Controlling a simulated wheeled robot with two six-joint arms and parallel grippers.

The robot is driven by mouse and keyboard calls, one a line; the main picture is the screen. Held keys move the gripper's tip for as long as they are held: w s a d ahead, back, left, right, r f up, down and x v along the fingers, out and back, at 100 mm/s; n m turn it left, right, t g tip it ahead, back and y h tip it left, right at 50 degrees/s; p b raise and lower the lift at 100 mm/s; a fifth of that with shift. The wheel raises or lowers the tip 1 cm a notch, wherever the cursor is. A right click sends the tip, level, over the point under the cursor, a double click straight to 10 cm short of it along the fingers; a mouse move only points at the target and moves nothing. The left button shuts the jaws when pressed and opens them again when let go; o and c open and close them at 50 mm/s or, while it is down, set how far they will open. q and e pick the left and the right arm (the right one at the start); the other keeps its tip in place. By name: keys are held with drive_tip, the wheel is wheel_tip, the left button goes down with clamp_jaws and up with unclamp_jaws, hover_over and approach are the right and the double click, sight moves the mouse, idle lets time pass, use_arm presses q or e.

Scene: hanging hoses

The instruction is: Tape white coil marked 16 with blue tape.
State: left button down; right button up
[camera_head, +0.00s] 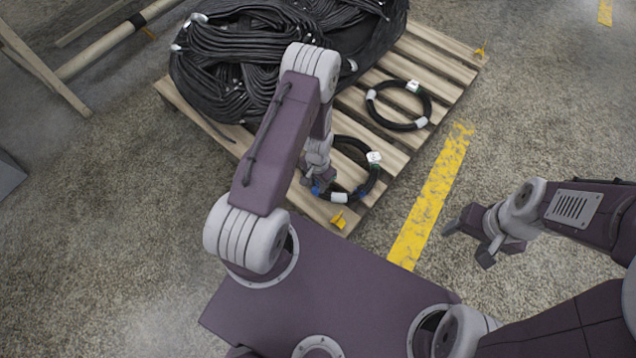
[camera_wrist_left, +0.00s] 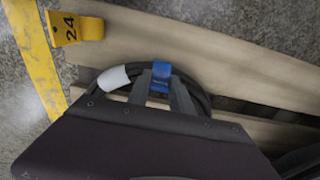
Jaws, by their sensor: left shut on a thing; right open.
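The near coil (camera_head: 371,181) is a black ring with a white band (camera_head: 339,198) and a white tag (camera_head: 374,157), lying on the pallet. The number 16 is not legible. My left gripper (camera_head: 316,186) reaches down at the coil's left side. In the left wrist view it is shut on blue tape (camera_wrist_left: 161,72), at the coil's hose (camera_wrist_left: 195,82) beside a white band (camera_wrist_left: 113,78). I cannot tell whether the tape goes right around the hose. My right gripper (camera_head: 468,243) is open and empty over the floor, right of the yellow line.
The wooden pallet (camera_head: 440,70) also holds a second black coil (camera_head: 425,100) with white bands and a big heap of black hoses (camera_head: 225,80). A yellow tag (camera_head: 338,219), reading 24 in the left wrist view (camera_wrist_left: 75,27), sits at the pallet's near edge. A yellow floor line (camera_head: 432,200) runs alongside.

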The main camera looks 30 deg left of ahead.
use_arm(q)
drive_tip(key=c, duration=1.1)
unclamp_jaws()
wheel_tip(320, 180, up, 9)
drive_tip(key=p, duration=0.6)
drive_tip(key=shift+r+p, duration=0.1)
drive_tip(key=shift+p, duration=0.2)
